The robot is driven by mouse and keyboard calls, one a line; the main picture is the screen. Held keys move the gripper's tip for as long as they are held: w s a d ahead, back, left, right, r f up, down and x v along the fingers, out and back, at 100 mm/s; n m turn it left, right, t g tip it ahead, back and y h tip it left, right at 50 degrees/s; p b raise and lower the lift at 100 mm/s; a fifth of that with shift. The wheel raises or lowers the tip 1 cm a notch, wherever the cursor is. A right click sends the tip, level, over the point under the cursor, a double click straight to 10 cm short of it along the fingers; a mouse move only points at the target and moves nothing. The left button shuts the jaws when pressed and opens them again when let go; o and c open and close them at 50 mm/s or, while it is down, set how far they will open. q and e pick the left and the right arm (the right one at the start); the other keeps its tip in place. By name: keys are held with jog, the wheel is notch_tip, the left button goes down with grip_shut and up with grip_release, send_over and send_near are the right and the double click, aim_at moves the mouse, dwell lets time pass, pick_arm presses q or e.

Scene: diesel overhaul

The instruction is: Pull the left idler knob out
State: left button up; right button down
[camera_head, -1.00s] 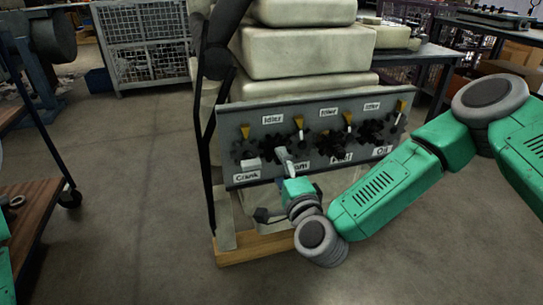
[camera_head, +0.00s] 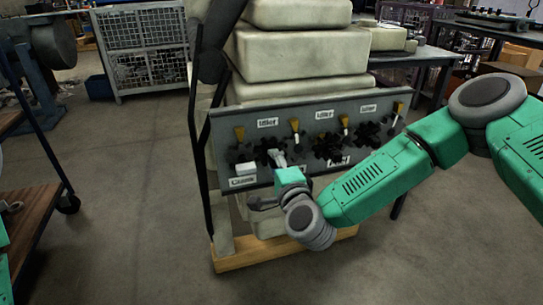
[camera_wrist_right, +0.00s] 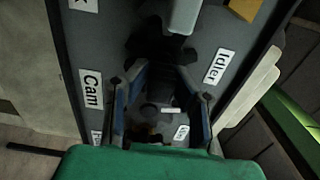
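The upright grey panel (camera_head: 222,131) carries dark gears, Idler labels and several yellow knobs. The leftmost yellow knob (camera_head: 239,134) is left of the left Idler label (camera_head: 267,122); another yellow knob (camera_head: 295,126) is right of it. I cannot tell which one is the left idler knob. My right gripper (camera_head: 279,158) is at the panel, below the left Idler label and apart from both knobs. In the right wrist view its fingers (camera_wrist_right: 163,82) are spread, with dark parts between them; contact is unclear. A yellow piece (camera_wrist_right: 245,8) shows at that view's top.
A Crank label (camera_head: 243,182) and a pale block (camera_head: 245,169) are at the panel's lower left. A black post (camera_head: 203,130) stands beside the panel. The stand has a wooden base (camera_head: 232,259). A wooden-topped cart (camera_head: 30,205) is at left; floor between is clear.

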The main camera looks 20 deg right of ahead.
jog(key=shift+s+f, duration=0.15)
jog(key=shift+s, duration=0.15)
jog(key=shift+s+p, duration=0.35)
jog(key=shift+s, duration=0.5)
jog(key=c, duration=0.8)
grip_release()
jog(key=shift+s, duration=0.1)
jog(key=s+p, duration=0.2)
jog(key=s, duration=0.4)
jog(key=shift+s+d, duration=0.1)
jog(key=shift+s, duration=0.3)
